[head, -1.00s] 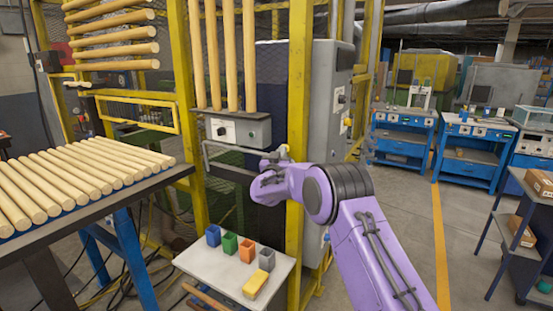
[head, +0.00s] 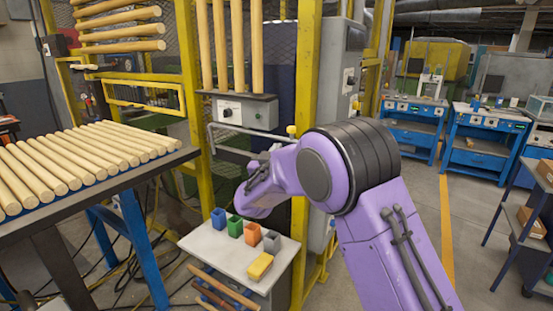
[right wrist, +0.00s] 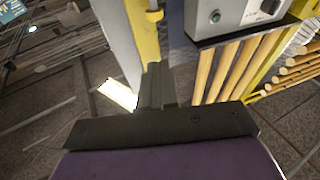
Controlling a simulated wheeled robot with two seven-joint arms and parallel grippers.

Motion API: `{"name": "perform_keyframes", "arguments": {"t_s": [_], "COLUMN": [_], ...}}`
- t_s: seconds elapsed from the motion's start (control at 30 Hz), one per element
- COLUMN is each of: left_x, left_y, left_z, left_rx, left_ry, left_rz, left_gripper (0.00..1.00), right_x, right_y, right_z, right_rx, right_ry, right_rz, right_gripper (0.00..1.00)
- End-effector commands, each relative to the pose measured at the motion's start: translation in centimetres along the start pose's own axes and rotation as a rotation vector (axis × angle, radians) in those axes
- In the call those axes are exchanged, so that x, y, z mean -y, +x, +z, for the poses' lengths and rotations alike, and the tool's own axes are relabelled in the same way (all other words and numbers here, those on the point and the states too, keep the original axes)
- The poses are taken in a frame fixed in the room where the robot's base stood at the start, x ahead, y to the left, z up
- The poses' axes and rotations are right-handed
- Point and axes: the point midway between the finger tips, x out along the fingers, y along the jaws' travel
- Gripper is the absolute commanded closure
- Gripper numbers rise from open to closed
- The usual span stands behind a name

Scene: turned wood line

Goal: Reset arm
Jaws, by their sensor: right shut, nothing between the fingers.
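My right gripper (head: 257,172) is in the middle of the head view, at the end of my purple right arm, in front of the yellow frame and above the small side table. Its dark fingers are partly hidden by my wrist. In the right wrist view the two fingers (right wrist: 154,85) are together with nothing between them. My left gripper is not in view.
A grey control box (head: 243,110) hangs close behind the gripper beside a yellow post (head: 303,80). A small table (head: 215,243) below holds blue, green, orange and grey cups and a yellow block. A workbench (head: 90,205) with wooden rods stands left.

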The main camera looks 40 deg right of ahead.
Motion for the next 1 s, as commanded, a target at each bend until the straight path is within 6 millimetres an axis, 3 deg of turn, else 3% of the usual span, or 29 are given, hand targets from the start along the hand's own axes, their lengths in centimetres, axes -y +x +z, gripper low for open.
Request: {"name": "perform_keyframes", "arguments": {"t_s": [0.3,0.4,0.43,0.47,0.6,0.73,0.87,1.0], "left_x": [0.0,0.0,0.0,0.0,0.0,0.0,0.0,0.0], "left_y": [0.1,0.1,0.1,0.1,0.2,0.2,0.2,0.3], "left_z": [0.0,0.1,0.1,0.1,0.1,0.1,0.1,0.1], "left_rx": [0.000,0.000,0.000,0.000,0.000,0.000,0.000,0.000], "left_ry": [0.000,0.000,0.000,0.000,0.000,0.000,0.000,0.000], "left_rz": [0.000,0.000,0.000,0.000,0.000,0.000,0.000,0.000], "left_gripper": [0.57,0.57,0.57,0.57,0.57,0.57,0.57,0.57], "right_x": [-0.2,0.2,0.5,0.9,2.1,0.6,-3.0,-9.2], "right_y": [-0.5,-0.6,-1.2,-2.3,-9.6,-17.3,-25.8,-35.5], "right_z": [-0.1,0.1,1.0,2.4,13.2,22.3,29.9,35.7], "right_rx": [0.000,0.006,0.024,0.057,0.301,0.544,0.794,1.060], "right_ry": [0.011,0.123,0.167,0.213,0.271,0.246,0.184,0.069], "right_rz": [0.003,-0.023,-0.055,-0.098,-0.265,-0.345,-0.379,-0.385], "right_gripper": [1.00,1.00,1.00,1.00,1.00,1.00,1.00,1.00]}}
